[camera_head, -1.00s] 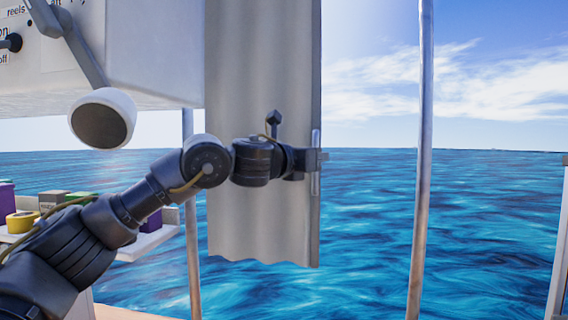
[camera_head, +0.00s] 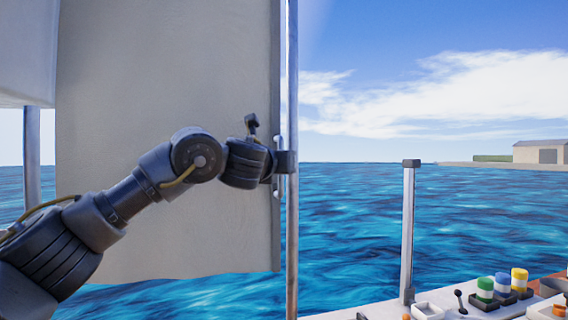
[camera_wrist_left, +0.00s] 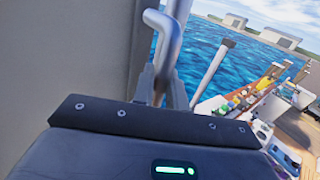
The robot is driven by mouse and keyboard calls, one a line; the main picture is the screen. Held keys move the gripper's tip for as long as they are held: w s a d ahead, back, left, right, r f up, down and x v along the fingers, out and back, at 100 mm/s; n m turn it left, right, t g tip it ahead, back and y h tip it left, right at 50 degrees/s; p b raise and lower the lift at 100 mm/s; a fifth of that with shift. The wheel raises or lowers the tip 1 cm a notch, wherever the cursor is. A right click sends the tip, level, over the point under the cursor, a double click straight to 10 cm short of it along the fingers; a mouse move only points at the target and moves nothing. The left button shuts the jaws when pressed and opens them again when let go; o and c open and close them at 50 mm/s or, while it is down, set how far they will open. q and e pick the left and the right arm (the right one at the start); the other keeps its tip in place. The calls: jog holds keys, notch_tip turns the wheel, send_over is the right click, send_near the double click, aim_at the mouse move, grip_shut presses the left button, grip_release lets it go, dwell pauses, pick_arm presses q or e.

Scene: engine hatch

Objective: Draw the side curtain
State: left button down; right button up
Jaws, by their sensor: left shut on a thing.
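The side curtain (camera_head: 150,100) is a pale grey sheet hanging at the left of the head view, spread broad and nearly flat. Its right edge hangs close beside a thin upright metal pole (camera_head: 292,70). A metal handle (camera_head: 277,145) is on that edge. My left gripper (camera_head: 284,163) is shut on the handle. In the left wrist view the bent metal handle (camera_wrist_left: 168,40) stands between the fingers, with the grey curtain (camera_wrist_left: 70,50) to the left. The fingertips are partly hidden there. My right gripper is in neither view.
A shorter post (camera_head: 408,230) stands to the right of the pole. At the lower right is a white ledge with coloured cylinders (camera_head: 502,285) and a small lever (camera_head: 460,302). Between pole and post the view is open to the water.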

pick_arm(q)
jog(key=shift+r, duration=0.15)
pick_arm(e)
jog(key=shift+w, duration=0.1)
pick_arm(q)
jog(key=c, duration=1.5)
grip_release()
